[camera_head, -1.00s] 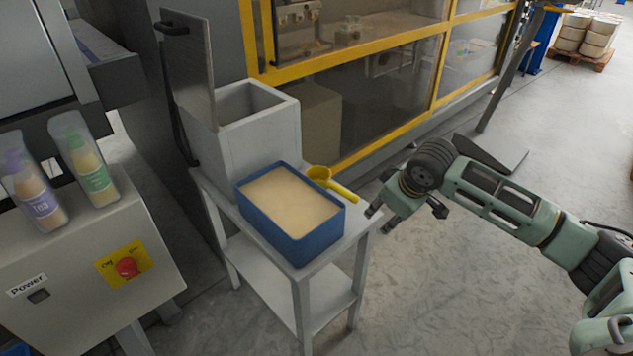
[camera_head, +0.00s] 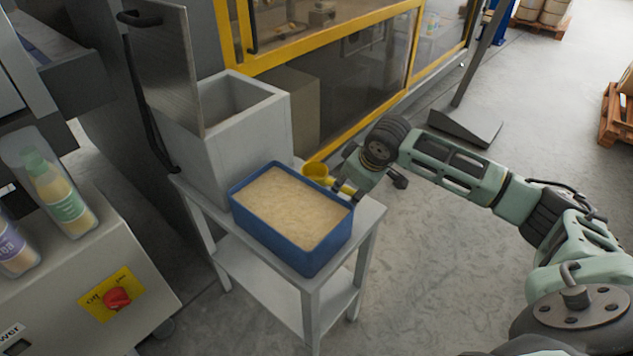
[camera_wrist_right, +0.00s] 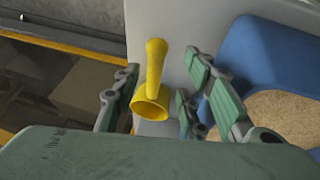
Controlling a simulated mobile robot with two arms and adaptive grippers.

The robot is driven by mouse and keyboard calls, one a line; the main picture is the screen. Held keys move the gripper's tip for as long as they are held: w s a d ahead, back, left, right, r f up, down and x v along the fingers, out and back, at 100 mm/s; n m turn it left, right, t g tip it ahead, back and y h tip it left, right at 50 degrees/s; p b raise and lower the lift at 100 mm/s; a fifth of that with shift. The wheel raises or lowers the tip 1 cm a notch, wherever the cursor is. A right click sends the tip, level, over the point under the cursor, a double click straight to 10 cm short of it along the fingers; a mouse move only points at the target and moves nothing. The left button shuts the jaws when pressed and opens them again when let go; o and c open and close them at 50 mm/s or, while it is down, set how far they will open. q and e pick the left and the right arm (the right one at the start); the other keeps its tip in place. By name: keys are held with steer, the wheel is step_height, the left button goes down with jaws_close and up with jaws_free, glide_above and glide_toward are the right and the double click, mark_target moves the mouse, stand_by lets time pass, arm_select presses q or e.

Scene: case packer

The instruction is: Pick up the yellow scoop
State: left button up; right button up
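The yellow scoop (camera_head: 316,171) lies on the small grey table, beside the blue bin's far right side. My right gripper (camera_head: 346,187) is at the scoop's handle end, above the table edge, and hides most of the handle. In the right wrist view the scoop (camera_wrist_right: 154,80) shows between the spread green fingers of my right gripper (camera_wrist_right: 160,88). Gaps show between the scoop and the fingers on both sides, so the gripper is open. My left gripper is not in view.
The blue bin (camera_head: 298,255), full of pale granules, stands close to the gripper on the table (camera_head: 368,215). A grey open-topped box (camera_head: 245,150) with a raised lid stands behind. A yellow-framed machine (camera_head: 340,45) is beyond.

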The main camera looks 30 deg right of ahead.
mark_target(348, 189)
steer(key=x, duration=0.4)
steer(key=shift+w+d+r, duration=0.1)
steer(key=shift+w+d, duration=0.05)
steer(key=shift+w, duration=0.2)
steer(key=shift+w+f, duration=0.15)
steer(key=shift+f, duration=0.25)
steer(key=c, duration=0.7)
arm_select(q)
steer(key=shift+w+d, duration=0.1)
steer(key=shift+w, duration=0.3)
arm_select(e)
jaws_close()
